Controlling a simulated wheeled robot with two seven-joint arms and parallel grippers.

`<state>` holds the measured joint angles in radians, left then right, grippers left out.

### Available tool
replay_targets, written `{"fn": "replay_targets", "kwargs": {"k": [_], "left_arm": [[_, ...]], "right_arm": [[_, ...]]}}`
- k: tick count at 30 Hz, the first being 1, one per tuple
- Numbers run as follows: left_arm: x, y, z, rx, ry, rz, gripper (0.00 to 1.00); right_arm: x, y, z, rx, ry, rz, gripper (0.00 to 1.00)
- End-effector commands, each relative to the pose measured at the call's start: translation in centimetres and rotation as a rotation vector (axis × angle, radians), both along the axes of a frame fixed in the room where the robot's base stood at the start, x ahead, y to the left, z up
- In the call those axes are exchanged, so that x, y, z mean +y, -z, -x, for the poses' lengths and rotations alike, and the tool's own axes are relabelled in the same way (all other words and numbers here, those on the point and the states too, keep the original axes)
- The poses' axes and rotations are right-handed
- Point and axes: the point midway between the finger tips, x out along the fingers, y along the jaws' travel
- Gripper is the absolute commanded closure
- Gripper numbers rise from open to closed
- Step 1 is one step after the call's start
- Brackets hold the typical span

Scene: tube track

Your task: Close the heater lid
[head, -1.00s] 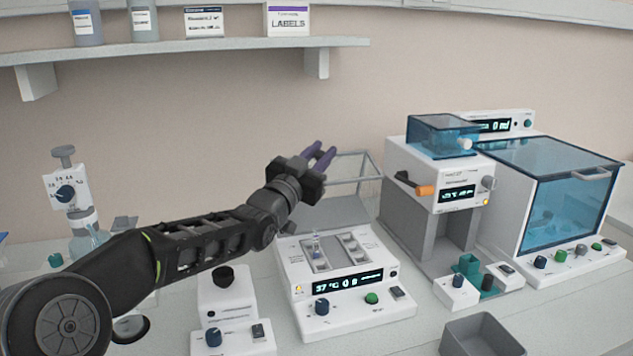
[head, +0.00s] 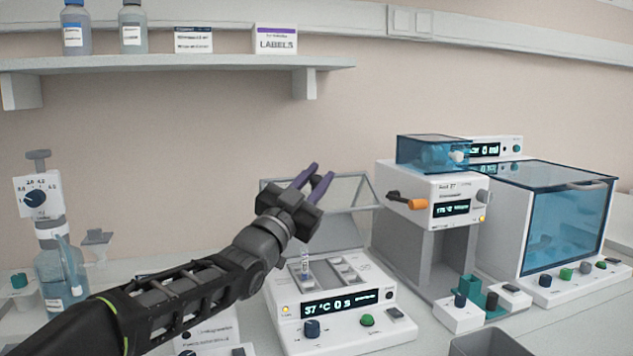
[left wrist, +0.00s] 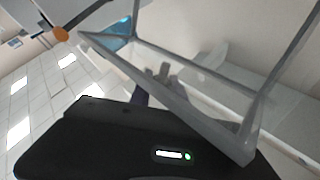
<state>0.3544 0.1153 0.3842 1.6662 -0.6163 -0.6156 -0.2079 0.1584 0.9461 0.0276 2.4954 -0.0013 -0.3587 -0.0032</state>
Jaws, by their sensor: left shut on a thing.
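The heater (head: 335,325) is a white block with a lit "37 °C" display, and a small tube (head: 305,265) stands in a slot on its top. Its clear, grey-framed lid (head: 355,193) stands raised and tilted at the back. My left gripper (head: 320,174) is at the lid's upper left, its purple fingers shut on the lid's frame; the exact contact is hard to see. In the left wrist view the lid's frame (left wrist: 190,110) crosses close in front of the gripper. My right gripper is not in view.
A white device with a blue lid (head: 430,153) and an orange-tipped handle (head: 417,204) stands right of the heater. A blue-windowed box (head: 565,215) is further right. A grey bin (head: 490,343) sits at the front. A bottle with a dial (head: 60,265) stands left, and a shelf (head: 180,62) hangs above.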

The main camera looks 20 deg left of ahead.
Motion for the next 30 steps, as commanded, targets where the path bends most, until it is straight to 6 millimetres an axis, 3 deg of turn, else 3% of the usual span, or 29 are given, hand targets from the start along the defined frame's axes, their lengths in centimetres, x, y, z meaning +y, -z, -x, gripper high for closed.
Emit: {"fn": "replay_targets", "kwargs": {"k": [1, 2, 9, 20, 30], "left_arm": [[0.0, 0.0, 0.0, 0.000, 0.000, -0.001, 1.00], [0.0, 0.0, 0.0, 0.000, -0.001, -0.002, 0.76], [0.0, 0.0, 0.0, 0.000, 0.000, -0.001, 0.57], [0.1, 0.2, 0.4, 0.000, -0.001, -0.002, 0.55], [1.2, 2.3, 4.7, 0.000, -0.002, -0.002, 0.55]], "right_arm": [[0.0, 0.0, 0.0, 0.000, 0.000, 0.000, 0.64], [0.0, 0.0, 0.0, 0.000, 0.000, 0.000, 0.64], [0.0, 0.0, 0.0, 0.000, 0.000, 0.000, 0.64], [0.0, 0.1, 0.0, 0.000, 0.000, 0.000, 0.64], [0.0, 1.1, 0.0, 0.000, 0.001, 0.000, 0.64]]}}
